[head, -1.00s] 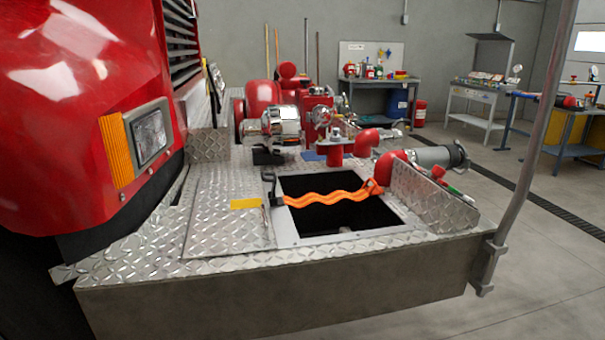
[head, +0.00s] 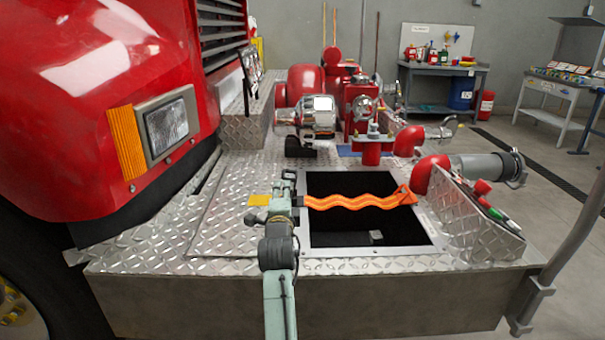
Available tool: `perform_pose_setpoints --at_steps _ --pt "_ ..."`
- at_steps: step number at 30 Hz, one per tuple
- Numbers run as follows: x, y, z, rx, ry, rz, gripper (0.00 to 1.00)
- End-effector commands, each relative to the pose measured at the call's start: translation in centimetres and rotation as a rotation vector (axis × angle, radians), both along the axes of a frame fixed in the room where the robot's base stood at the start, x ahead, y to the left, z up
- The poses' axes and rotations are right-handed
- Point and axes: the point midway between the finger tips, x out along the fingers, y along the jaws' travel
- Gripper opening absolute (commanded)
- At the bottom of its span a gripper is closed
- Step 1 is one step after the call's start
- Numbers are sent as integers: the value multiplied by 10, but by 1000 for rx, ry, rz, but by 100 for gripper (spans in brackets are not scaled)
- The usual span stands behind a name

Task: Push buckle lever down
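An orange wavy strap (head: 355,201) lies across the dark square opening in the bumper's diamond plate. Its right end meets a triangular orange end piece (head: 405,194) by the red pipe elbow. At its left end, a small dark part of the buckle (head: 298,201) shows at the opening's left edge. My pale green arm reaches up from the bottom, and my gripper (head: 288,178) is over or beside the buckle. My arm hides most of the buckle and its lever, so I cannot tell whether they touch. The fingers are too small to tell open from shut.
A yellow label (head: 259,200) lies on the plate left of my gripper. The red truck front (head: 80,110) stands at the left. A chrome and red pump (head: 318,115) is behind the opening. A raised diamond-plate panel (head: 475,215) borders the right side.

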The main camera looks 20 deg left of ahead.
Motion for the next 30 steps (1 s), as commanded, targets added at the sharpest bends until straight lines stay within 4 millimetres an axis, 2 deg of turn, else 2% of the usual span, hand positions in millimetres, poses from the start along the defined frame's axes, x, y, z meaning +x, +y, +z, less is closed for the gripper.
perform_pose_setpoints --at_steps 5,12,18,24,30 --pt "25 7 3 -1 -1 0 31" --pt "71 21 4 -1 -2 0 31" --pt "98 28 2 -2 -4 0 31" --pt "109 32 1 -1 -3 1 31" --pt "111 33 1 -2 -6 1 31"
